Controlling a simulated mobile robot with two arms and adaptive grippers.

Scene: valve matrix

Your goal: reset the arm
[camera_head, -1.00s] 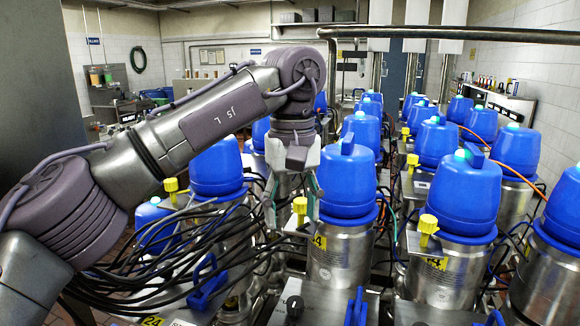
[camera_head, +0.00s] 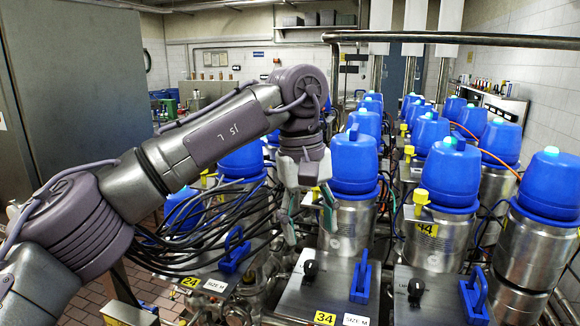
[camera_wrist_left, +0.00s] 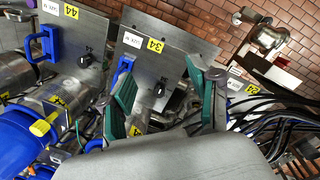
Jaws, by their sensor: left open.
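My left arm comes in from the left in the head view. My left gripper (camera_head: 309,222) hangs pointing down in front of the blue-capped steel valve (camera_head: 354,160) of column 34. Its fingers are apart with nothing visible between them. In the left wrist view the two green-padded fingers of the gripper (camera_wrist_left: 166,105) stand well apart. Between and beyond them lies the steel plate labelled 34 (camera_wrist_left: 170,45), with a black knob (camera_wrist_left: 158,90) and a blue handle (camera_wrist_left: 124,68). My right gripper does not show in any view.
Several blue-capped valves stand in rows to the right, including valve 44 (camera_head: 445,175). Black cables (camera_head: 205,225) bundle below my left forearm. A plate with a blue handle (camera_head: 235,250) bears label 24. A grey panel (camera_head: 75,90) stands at the left; brick floor shows below it.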

